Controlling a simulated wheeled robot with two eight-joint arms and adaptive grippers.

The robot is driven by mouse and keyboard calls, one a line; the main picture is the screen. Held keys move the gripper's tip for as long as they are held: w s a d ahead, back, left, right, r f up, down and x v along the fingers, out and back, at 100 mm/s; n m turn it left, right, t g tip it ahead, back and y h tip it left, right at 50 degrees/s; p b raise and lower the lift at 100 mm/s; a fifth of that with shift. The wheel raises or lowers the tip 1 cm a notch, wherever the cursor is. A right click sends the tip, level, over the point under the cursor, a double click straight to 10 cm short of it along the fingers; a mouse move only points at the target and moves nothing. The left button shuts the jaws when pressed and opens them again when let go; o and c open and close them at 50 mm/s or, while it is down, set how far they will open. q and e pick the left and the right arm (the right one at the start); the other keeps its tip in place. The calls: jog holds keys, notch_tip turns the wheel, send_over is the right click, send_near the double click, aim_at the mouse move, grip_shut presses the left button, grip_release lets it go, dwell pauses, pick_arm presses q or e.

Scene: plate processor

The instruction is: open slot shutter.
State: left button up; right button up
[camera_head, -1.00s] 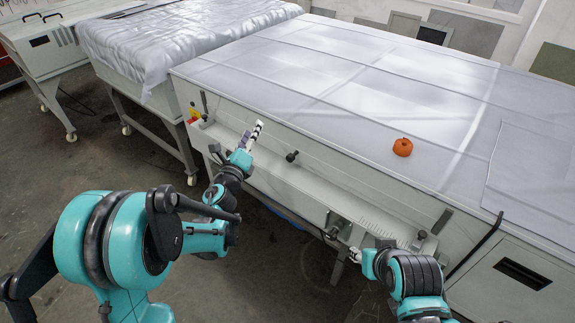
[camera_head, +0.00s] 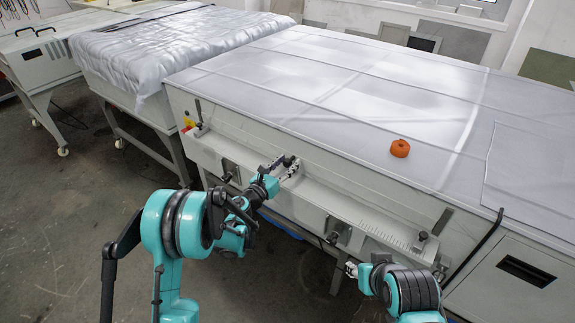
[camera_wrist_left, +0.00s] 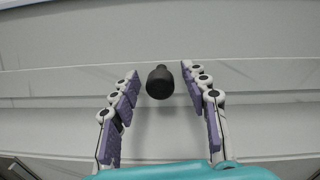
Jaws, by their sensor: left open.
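The plate processor (camera_head: 165,122) has a long pale front panel, the likely slot shutter (camera_head: 352,188), with a ledge below it. A black knob (camera_head: 290,160) sticks out from this front. In the left wrist view the knob (camera_wrist_left: 160,82) lies between the two spread fingers, with a gap on both sides. My left gripper (camera_head: 284,169) is open at the knob and does not visibly touch it. My right gripper (camera_head: 351,268) is low in front of the machine, below the ledge; its fingers are too small to read.
An orange roll (camera_head: 400,148) sits on the machine's flat top. Another black knob (camera_head: 422,236) stands at the right of the ledge. A clamp-like fitting (camera_head: 335,232) is on the lower front. A plastic-covered table (camera_head: 155,60) stands to the left.

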pick_arm(q)
jog(key=shift+w+d, duration=0.1)
jog(key=shift+w, duration=0.1)
grip_shut()
notch_tip(320, 180, up, 5)
jog(key=shift+f+p, duration=0.2)
jog(key=shift+p, duration=1)
jog(key=shift+f, duration=0.1)
grip_release()
jog(key=v, duration=1.2)
jog(key=shift+f, duration=0.1)
